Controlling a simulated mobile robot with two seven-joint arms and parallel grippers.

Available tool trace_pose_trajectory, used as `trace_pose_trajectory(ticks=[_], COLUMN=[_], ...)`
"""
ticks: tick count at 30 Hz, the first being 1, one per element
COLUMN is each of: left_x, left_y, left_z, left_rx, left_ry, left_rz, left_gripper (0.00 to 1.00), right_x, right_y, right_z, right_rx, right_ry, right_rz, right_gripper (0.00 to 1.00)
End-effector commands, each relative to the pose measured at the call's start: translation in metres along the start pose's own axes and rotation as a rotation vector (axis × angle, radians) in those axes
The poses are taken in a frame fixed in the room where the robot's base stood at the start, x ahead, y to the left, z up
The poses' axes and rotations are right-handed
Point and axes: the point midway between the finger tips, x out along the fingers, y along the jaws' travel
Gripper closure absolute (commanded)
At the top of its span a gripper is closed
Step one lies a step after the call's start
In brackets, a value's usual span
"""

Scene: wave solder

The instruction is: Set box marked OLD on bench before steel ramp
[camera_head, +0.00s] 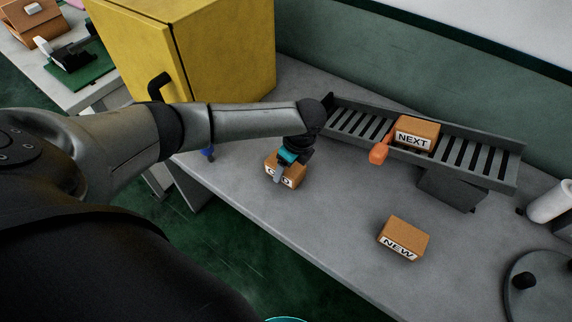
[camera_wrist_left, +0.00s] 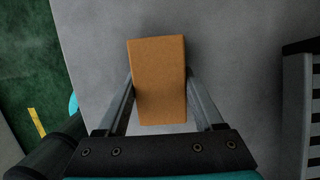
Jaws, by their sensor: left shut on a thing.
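A small orange-brown box (camera_head: 296,170) with a white label is at the bench's front edge, left of centre. A finger covers part of the label; an O and a D show. My left gripper (camera_head: 283,166) points down and is shut on this box, with a finger on each side. In the left wrist view the box (camera_wrist_left: 160,80) sits between the fingers, over the grey bench (camera_wrist_left: 225,60). I cannot tell whether it touches the bench. The slatted steel ramp (camera_head: 470,178) stands at the back right, apart from the box. My right gripper is not in view.
A box marked NEXT (camera_head: 416,130) sits on the ramp behind an orange stop (camera_head: 378,153). A box marked NEW (camera_head: 404,236) lies on the bench in front. A yellow cabinet (camera_head: 225,50) stands behind my left arm. The bench between the held box and NEW is clear.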

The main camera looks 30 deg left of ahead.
Motion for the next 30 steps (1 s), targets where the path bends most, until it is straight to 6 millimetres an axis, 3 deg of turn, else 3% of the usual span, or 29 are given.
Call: trace_pose_trajectory(ticks=[8,9,17,30], left_x=[0.0038,0.0037,0.0037,0.0019], left_y=[-0.0007,-0.0008,-0.0003,0.0002], left_z=[-0.0009,-0.0009,-0.0008,-0.0009], left_rx=[-0.001,-0.001,0.000,0.000], left_ry=[0.000,0.000,0.000,0.000], left_rz=[-0.002,-0.002,-0.001,0.001], left_gripper=[1.00,0.29,0.00,0.00], right_x=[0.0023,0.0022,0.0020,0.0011], right_y=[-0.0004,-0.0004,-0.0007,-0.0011], right_z=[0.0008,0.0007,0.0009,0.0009], right_rx=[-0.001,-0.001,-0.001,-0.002], right_ry=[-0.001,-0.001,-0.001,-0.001], right_rz=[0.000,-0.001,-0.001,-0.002], right_gripper=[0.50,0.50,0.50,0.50])
